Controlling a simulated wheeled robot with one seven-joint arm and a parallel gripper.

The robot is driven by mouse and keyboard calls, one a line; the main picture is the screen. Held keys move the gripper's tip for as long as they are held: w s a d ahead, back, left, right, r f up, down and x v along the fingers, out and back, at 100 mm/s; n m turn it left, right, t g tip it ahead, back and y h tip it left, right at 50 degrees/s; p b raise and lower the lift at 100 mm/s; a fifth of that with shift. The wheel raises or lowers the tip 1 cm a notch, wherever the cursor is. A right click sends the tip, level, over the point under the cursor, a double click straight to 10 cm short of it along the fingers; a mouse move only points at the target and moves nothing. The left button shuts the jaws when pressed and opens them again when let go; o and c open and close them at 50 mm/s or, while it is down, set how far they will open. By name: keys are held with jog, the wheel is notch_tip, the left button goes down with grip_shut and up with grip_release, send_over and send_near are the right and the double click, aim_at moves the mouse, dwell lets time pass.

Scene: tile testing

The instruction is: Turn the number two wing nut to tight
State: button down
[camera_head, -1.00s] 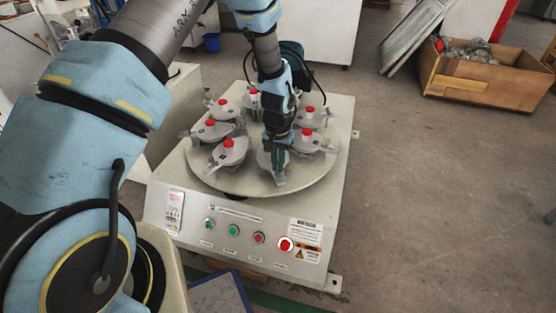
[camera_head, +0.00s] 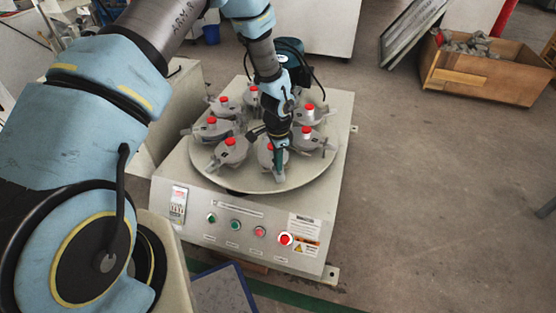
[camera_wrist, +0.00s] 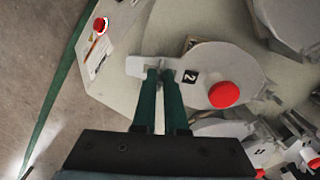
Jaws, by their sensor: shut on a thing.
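The number two unit (camera_wrist: 205,60) is a grey fixture with a red knob (camera_wrist: 223,94) and a black label (camera_wrist: 190,76) reading 2. A light grey tab (camera_wrist: 136,66) sticks out from its side, toward the platform's rim. My gripper (camera_wrist: 160,73) is shut on this tab, the wing nut, with its two green fingers close together. The fingertips cover part of the tab, and the grip itself is partly hidden. In the head view, my gripper (camera_head: 278,176) points down at the front of the round platform (camera_head: 240,183), and the unit's red knob (camera_head: 271,147) shows beside the fingers.
Several similar grey fixtures with red knobs stand around the platform, including one to the left (camera_head: 229,153) and one to the right (camera_head: 309,141). The machine's front panel (camera_head: 240,235) carries buttons. A wooden crate (camera_head: 480,75) stands at the back right; the floor between is clear.

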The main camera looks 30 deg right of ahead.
jog(key=shift+m, duration=0.5)
jog(key=c, duration=1)
grip_release()
jog(key=shift+o, duration=0.2)
notch_tip(320, 180, up, 11)
jog(key=p, duration=0.1)
